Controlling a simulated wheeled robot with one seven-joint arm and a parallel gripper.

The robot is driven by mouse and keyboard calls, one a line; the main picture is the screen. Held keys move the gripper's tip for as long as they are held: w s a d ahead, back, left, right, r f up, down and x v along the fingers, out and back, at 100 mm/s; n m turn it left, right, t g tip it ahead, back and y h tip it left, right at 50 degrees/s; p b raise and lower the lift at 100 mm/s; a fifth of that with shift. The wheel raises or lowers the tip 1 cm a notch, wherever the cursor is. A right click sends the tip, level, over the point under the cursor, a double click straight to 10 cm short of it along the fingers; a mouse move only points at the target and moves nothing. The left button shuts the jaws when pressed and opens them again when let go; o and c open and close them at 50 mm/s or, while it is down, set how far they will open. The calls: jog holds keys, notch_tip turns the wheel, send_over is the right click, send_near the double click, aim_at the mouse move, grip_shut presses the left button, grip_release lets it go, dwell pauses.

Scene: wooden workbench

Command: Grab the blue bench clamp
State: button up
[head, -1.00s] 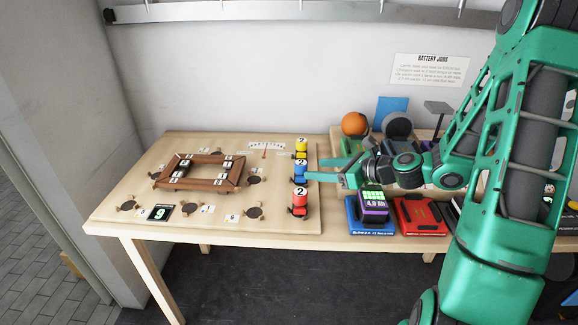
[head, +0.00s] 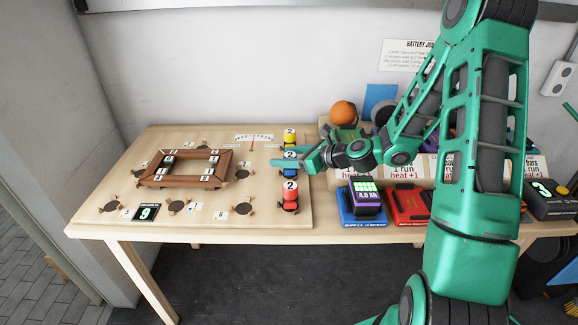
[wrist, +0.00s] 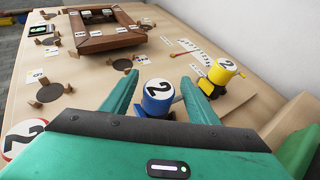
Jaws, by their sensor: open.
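The blue bench clamp (wrist: 157,100) has a round white top marked 2. It stands on the board between the two teal fingers of my gripper (wrist: 158,78) in the wrist view, with a gap visible on each side. The gripper is open, and its body hides the clamp's near lower part. In the head view, my gripper (head: 275,163) reaches left across the blue clamp (head: 291,155), partly covering it. A yellow clamp (head: 290,138) stands behind it and a red clamp (head: 290,197) in front, both marked 2.
A purple battery (head: 367,196) on a blue charger and a red charger (head: 410,205) are to the right. An orange ball (head: 343,112) is behind.

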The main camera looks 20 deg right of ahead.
jog(key=x, duration=0.2)
jog(key=shift+w+a+f, duration=0.1)
jog(key=shift+w+a, duration=0.05)
jog(key=shift+a, duration=0.05)
grip_shut()
